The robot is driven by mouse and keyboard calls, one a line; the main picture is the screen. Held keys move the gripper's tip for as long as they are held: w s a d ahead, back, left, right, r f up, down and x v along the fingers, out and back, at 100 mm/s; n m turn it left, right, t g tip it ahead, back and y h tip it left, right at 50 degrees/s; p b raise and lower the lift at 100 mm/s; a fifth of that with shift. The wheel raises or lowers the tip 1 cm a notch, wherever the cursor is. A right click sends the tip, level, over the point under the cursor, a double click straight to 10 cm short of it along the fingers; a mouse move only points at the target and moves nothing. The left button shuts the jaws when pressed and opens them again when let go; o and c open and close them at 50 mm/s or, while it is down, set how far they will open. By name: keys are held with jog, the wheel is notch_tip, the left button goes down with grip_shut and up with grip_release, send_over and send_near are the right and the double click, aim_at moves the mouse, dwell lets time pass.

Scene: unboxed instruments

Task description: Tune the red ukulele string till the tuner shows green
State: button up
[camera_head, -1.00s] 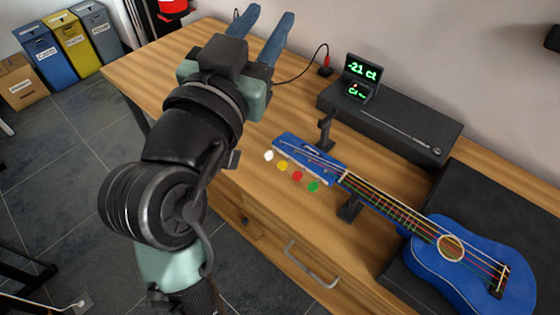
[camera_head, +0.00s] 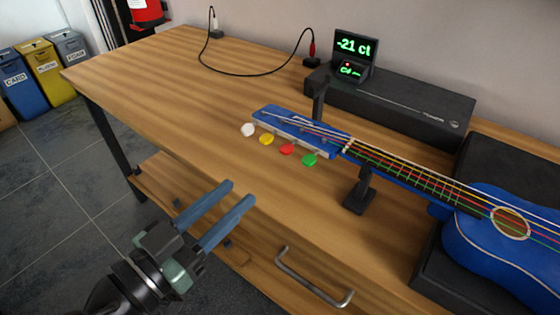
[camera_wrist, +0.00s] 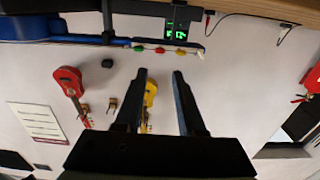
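The blue ukulele (camera_head: 500,245) lies along the bench, its neck on a black stand (camera_head: 362,190) and its headstock (camera_head: 290,126) to the left. Along the headstock's near edge sit the white peg (camera_head: 248,130), yellow peg (camera_head: 266,139), red peg (camera_head: 287,149) and green peg (camera_head: 309,160). The red peg also shows in the wrist view (camera_wrist: 160,50). The tuner (camera_head: 353,50) reads "-21 ct" in green; its smaller lower screen has a red dot. My gripper (camera_head: 240,193) is open and empty, in front of the bench's near edge, apart from the pegs.
A long black case (camera_head: 410,100) stands behind the ukulele. A cable (camera_head: 245,73) loops across the back of the bench. A drawer handle (camera_head: 312,280) juts from the bench front. The left part of the bench top is clear.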

aim_at(283, 153)
jog(key=b+x, duration=0.1)
jog(key=x, duration=1.1)
grip_shut()
